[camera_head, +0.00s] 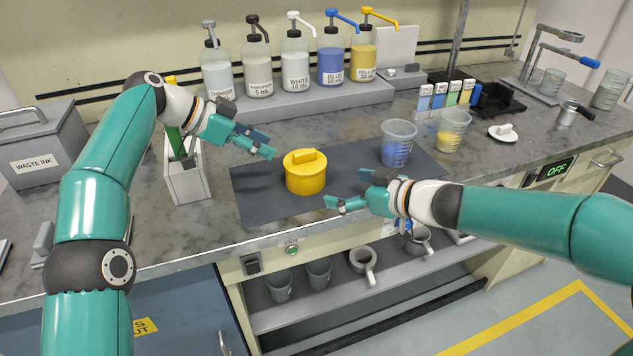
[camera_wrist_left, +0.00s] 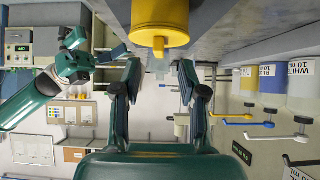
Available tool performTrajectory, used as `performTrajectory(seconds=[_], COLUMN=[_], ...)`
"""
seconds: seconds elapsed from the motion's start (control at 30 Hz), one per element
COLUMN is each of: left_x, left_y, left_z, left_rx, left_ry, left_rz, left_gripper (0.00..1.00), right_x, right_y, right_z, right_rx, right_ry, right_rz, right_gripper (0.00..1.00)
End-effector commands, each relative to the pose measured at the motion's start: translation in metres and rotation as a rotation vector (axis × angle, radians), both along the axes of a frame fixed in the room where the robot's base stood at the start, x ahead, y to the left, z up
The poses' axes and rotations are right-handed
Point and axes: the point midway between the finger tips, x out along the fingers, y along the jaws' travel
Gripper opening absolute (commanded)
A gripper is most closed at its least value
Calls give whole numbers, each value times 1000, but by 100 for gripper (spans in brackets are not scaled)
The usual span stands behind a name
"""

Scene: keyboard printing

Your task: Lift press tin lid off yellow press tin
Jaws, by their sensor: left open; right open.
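The yellow press tin (camera_head: 305,181) stands upright on the dark mat (camera_head: 262,205), with its yellow lid (camera_head: 304,159) on top. The lid has a raised bar handle. My left gripper (camera_head: 267,146) is open and empty, up and to the left of the lid and apart from it. In the left wrist view the tin (camera_wrist_left: 160,12) hangs at the top of the upside-down picture, with the lid handle (camera_wrist_left: 158,46) pointing between the open fingers (camera_wrist_left: 158,72). My right gripper (camera_head: 346,189) is open and empty, to the right of the tin near the mat's front edge.
A blue-tinted cup (camera_head: 397,145) and a yellow-tinted cup (camera_head: 452,131) stand right of the tin. Labelled pump bottles (camera_head: 295,72) line the back shelf. A white holder (camera_head: 187,178) stands left of the mat, with the waste ink box (camera_head: 42,145) beyond it.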

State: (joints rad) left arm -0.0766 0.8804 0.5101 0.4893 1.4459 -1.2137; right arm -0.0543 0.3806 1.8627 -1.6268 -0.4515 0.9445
Motion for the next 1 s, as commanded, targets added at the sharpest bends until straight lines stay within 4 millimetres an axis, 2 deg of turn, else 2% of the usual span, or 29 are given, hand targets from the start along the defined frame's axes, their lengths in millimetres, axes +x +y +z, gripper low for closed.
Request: performTrajectory(seconds=[0.2,0.5,0.97,1.0], left_x=[0,0,0,0], left_y=[0,-1,-1,-1], left_z=[0,0,0,0], left_rx=[0,0,0,0], left_ry=[0,0,0,0], left_rz=[0,-1,-1,-1], left_gripper=[42,42,42,42], right_x=[30,59,66,66], right_y=[30,57,63,63], right_z=[-18,-34,-38,-38], right_rx=[0,1,0,0], right_ry=[1,1,0,0], right_rz=[2,0,-2,-2], right_gripper=[100,100,100,93])
